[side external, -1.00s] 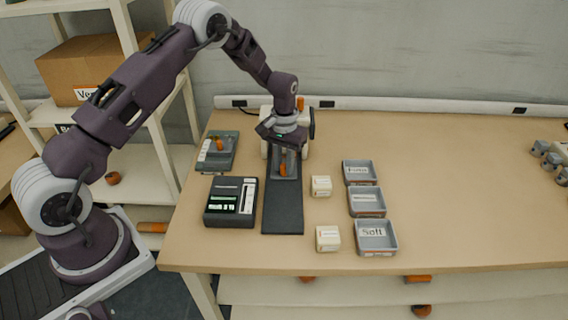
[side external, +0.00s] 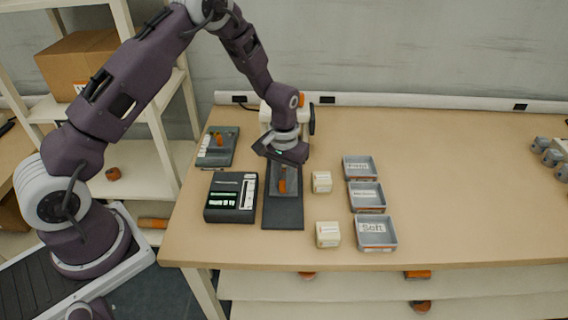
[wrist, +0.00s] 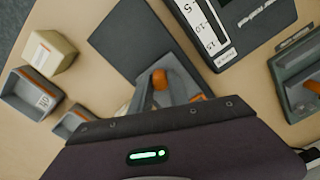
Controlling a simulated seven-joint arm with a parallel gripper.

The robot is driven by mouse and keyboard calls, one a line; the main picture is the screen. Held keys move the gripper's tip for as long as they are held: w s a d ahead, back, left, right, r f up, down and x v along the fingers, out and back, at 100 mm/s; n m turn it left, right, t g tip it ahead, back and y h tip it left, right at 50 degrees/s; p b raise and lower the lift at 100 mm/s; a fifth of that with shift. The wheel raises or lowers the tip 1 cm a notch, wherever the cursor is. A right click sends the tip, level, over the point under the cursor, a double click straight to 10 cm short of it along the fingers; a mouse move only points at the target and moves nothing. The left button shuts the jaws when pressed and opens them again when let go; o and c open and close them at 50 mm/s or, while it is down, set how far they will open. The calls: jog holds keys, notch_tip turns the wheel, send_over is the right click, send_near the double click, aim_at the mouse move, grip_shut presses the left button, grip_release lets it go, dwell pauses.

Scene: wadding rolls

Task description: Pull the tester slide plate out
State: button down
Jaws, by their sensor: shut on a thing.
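The tester is a white machine (side external: 265,116) at the back of the bench, partly behind my arm. A long dark track (side external: 283,217) runs from it toward the front edge. The grey slide plate (side external: 291,193) with an orange grip (side external: 282,183) lies on this track, in front of the machine. In the wrist view, the slide plate (wrist: 184,82) and its orange grip (wrist: 160,84) show just beyond my wrist housing. My gripper (side external: 283,170) is low over the plate and shut on its orange grip. The fingertips are mostly hidden by the wrist.
A dark readout box (side external: 231,198) stands close left of the track, with a grey fixture (side external: 217,147) behind it. Cream blocks (side external: 321,182) (side external: 328,235) and grey labelled trays (side external: 366,196) stand to the right. The bench further right is mostly clear.

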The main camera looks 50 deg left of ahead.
jog(key=s+d, duration=0.4)
jog(key=shift+w, duration=0.1)
jog(key=c, duration=1.3)
grip_release()
jog(key=shift+o, duration=0.2)
notch_tip(320, 180, up, 7)
